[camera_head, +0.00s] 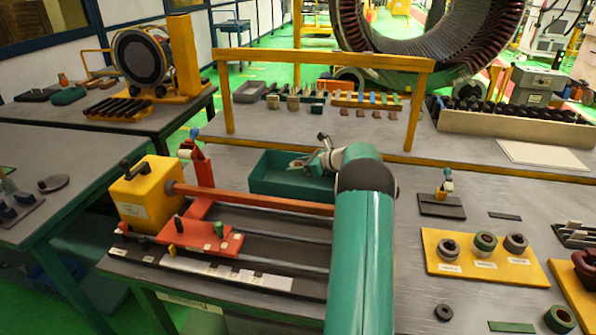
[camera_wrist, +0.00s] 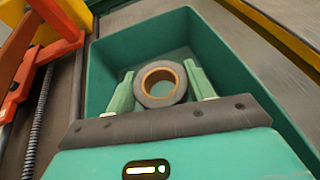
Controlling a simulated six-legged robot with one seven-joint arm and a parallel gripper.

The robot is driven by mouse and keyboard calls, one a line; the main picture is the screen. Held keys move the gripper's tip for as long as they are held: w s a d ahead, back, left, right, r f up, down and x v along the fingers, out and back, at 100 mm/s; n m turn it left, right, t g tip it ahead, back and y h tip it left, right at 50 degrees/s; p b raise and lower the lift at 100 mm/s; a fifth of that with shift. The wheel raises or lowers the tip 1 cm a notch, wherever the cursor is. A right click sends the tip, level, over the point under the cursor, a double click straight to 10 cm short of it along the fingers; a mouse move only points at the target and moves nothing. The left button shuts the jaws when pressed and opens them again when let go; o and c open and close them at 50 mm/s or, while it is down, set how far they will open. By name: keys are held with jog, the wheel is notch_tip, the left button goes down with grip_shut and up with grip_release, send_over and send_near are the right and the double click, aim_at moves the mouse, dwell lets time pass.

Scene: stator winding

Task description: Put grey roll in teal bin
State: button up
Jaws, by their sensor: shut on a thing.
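In the wrist view, my gripper (camera_wrist: 162,92) is shut on the grey roll (camera_wrist: 148,97), a ring with a tan inner core, with one green finger on each side of it. Behind and around the roll shows the teal bin (camera_wrist: 225,55), an open rectangular box. I cannot tell whether the roll touches the bin floor. In the head view, the teal bin (camera_head: 262,186) stands on the bench, and my gripper (camera_head: 308,165) is over its right part. The roll is not clearly seen there.
A winding machine with a yellow block (camera_head: 145,195) and a long red bar stands left of and in front of the bin. A yellow frame (camera_head: 325,57) rises behind it. At right, a yellow board (camera_head: 478,262) holds several rolls. Bare bench lies between.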

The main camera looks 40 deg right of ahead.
jog(key=shift+f, duration=0.9)
jog(key=shift+f, duration=0.45)
jog(key=shift+f, duration=0.2)
jog(key=o, duration=1)
jog(key=shift+r, duration=0.1)
